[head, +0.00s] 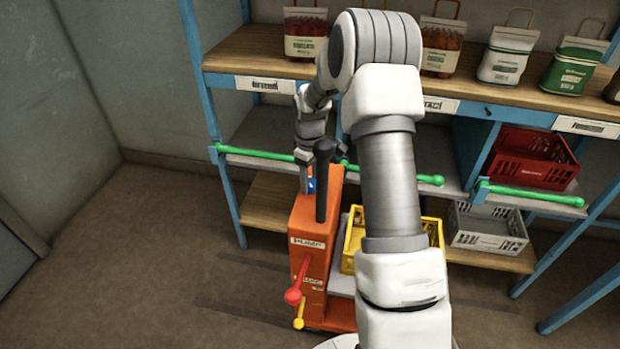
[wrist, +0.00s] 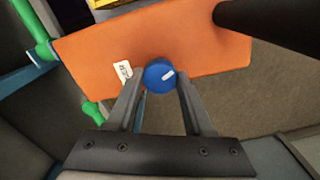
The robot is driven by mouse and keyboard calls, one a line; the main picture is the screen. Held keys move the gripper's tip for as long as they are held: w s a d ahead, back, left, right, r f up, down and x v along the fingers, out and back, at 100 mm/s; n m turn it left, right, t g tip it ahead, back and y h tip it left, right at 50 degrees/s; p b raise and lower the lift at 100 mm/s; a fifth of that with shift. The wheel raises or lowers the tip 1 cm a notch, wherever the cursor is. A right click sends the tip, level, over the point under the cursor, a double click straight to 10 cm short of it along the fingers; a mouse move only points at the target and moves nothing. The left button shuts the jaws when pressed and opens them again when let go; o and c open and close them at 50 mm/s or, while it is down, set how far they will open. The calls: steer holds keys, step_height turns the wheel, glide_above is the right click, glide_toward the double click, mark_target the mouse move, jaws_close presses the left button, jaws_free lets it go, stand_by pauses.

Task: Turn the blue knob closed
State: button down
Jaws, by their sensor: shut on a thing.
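My gripper (wrist: 159,82) is shut on the knob, one finger on each side. Only a sliver of blue shows there, so the knob is mostly hidden.
The black post (head: 322,180) rises from the cabinet close to my gripper. Red (head: 293,296) and yellow (head: 299,323) levers stick out in front. A shelf rack with green bars (head: 265,154) stands behind. A yellow crate (head: 352,240) is at the right. Floor at left is clear.

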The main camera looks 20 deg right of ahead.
mark_target(310, 182)
steer(key=m, duration=0.4)
steer(key=shift+m, duration=0.3)
stand_by(0.3)
steer(key=shift+c, duration=1.4)
jaws_free()
step_height(310, 182, up, 18)
steer(key=p, duration=0.3)
steer(key=shift+f, duration=0.25)
steer(key=shift+r, duration=0.1)
